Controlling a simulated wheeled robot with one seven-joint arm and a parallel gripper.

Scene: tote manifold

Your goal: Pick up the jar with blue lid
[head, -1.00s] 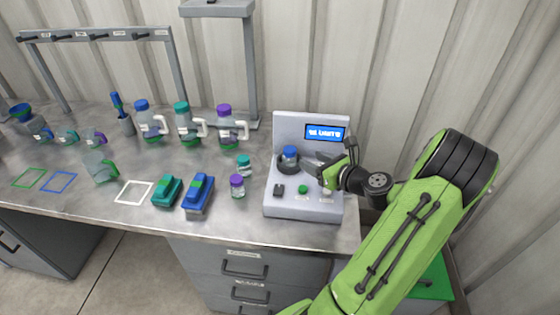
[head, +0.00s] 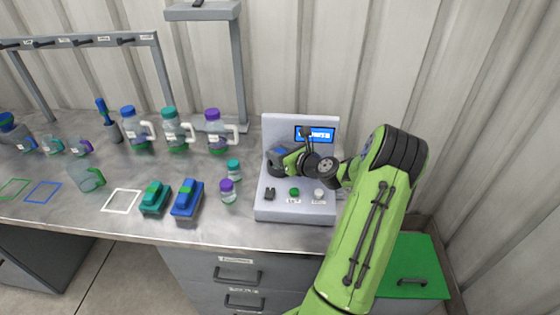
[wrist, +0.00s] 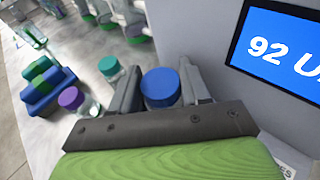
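The jar with the blue lid (wrist: 160,86) stands at the grey device, with its lid between my two fingers in the wrist view. In the head view only part of its blue lid (head: 278,152) shows; my gripper (head: 286,162) hides much of it. My gripper also shows in the wrist view (wrist: 160,92), with one finger on each side of the lid. The fingers look open and very close to the lid; firm contact cannot be made out. The jar's body is mostly hidden.
The grey device (head: 270,208) has a lit screen (head: 315,134) and buttons. A purple-lidded jar (head: 228,191) and a teal-lidded jar (head: 234,170) stand just left of it. Teal (head: 155,197) and blue (head: 187,199) blocks lie further left. A wall stands behind the bench.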

